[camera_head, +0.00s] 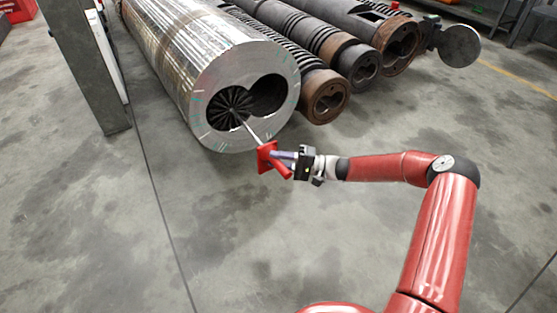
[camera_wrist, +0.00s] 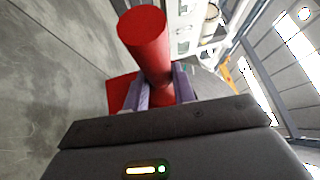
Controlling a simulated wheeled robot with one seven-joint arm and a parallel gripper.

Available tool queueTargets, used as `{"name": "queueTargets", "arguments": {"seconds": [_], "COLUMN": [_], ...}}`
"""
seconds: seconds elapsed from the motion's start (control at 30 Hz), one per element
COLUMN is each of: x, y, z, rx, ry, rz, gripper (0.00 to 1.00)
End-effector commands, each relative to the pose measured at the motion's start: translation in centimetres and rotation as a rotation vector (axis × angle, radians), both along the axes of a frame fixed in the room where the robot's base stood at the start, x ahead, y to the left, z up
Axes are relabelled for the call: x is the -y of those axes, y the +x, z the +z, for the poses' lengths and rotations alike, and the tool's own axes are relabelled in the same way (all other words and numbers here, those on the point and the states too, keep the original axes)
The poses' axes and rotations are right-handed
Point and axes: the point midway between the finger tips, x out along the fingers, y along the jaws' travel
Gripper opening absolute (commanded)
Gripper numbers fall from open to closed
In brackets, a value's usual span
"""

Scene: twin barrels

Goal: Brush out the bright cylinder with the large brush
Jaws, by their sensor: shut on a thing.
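The bright cylinder (camera_head: 200,60) is a large shiny metal barrel with two joined bores in its near end face. The brush (camera_head: 233,109) has dark radial bristles, which sit at the mouth of the left bore; how deep they reach is hard to tell. Its thin light rod runs down right to a red plate and red handle (camera_head: 267,157). My gripper (camera_head: 285,155) is shut on the red handle, in front of the barrel's end and a little right of the bores. In the wrist view, the red handle (camera_wrist: 148,45) stands between my two fingers (camera_wrist: 160,92).
Several darker barrels and screw-like shafts (camera_head: 327,96) lie to the right of the bright cylinder. A grey post (camera_head: 85,65) stands at the left. A round disc (camera_head: 460,46) is at the upper right. The concrete floor in front is clear.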

Motion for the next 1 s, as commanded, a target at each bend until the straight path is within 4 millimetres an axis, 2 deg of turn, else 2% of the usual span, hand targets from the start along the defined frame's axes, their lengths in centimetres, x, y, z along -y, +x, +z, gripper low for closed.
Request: {"name": "queueTargets", "arguments": {"seconds": [0.37,1.0], "x": [0.1,3.5], "y": [-0.2,-4.6], "z": [0.3,0.4], "rx": [0.003,0.002], "ry": [0.003,0.003], "rz": [0.001,0.001], "gripper": [0.00,0.00]}}
